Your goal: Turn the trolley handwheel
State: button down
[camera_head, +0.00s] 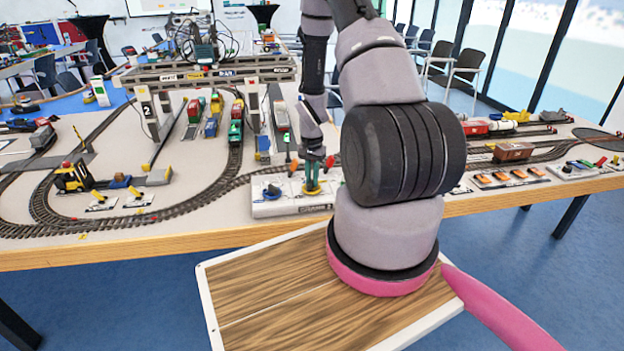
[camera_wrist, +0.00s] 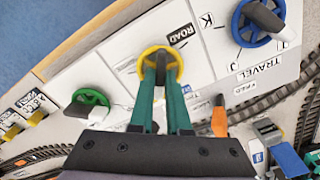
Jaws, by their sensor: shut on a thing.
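The crane control panel (camera_head: 290,207) is a white box at the table's front edge. It carries a yellow handwheel (camera_wrist: 148,53) in the middle of the wrist view; in the head view it (camera_head: 312,190) is at the panel's right part. My gripper (camera_wrist: 161,74) is shut on the grey knob of the yellow handwheel, its two green fingers on either side. A blue handwheel (camera_wrist: 246,40) stands beside the word TRAVEL. A green handwheel (camera_wrist: 88,98) is at the left. A label near the yellow wheel reads ROAD. I cannot read a trolley label.
The gantry crane (camera_head: 205,75) spans the tracks at the back. Railway track (camera_head: 130,210) and small wagons lie on both sides of the panel. An orange lever (camera_wrist: 219,118) stands right of my fingers in the wrist view.

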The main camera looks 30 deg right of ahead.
jog(key=n, duration=0.6)
jog(key=shift+n, duration=0.4)
jog(key=n, duration=0.6)
jog(key=shift+n, duration=0.4)
jog(key=c, duration=0.9)
grip_release()
notch_tip(320, 180, up, 11)
jog(key=shift+f, duration=0.1)
